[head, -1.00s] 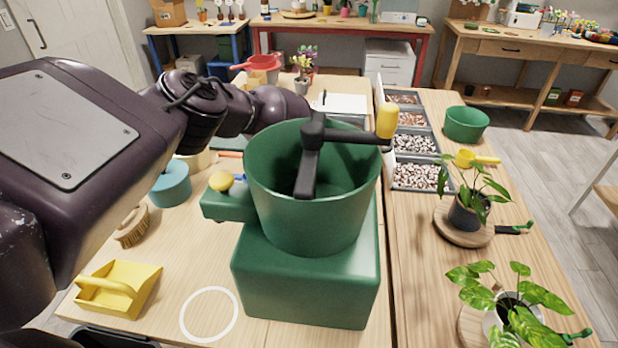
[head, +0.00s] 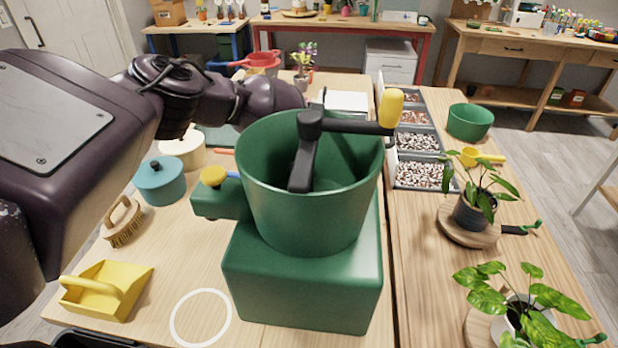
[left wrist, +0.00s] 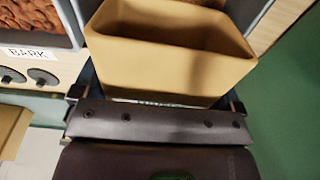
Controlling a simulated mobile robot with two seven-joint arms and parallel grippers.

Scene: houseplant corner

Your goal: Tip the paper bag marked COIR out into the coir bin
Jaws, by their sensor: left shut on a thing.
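A tan paper bag (left wrist: 170,65) fills the middle of the left wrist view. Its open mouth faces the top of that picture and its inside looks brown. Its marking is mostly hidden at the lower edge. My left gripper (left wrist: 157,100) is shut on the bag, with a dark finger at each side. In the head view, the green drum hides that gripper and the bag. A grey-rimmed bin lies behind the bag in the left wrist view, but I cannot read its label, so I cannot tell which is the coir bin. My right gripper is in neither view.
A big green crank machine (head: 310,190) blocks the middle of the head view. Bins of pebbles and chips (head: 420,142) run behind its right side. A bin labelled BARK (left wrist: 30,30) is at left in the wrist view. Potted plants (head: 474,210) stand at right.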

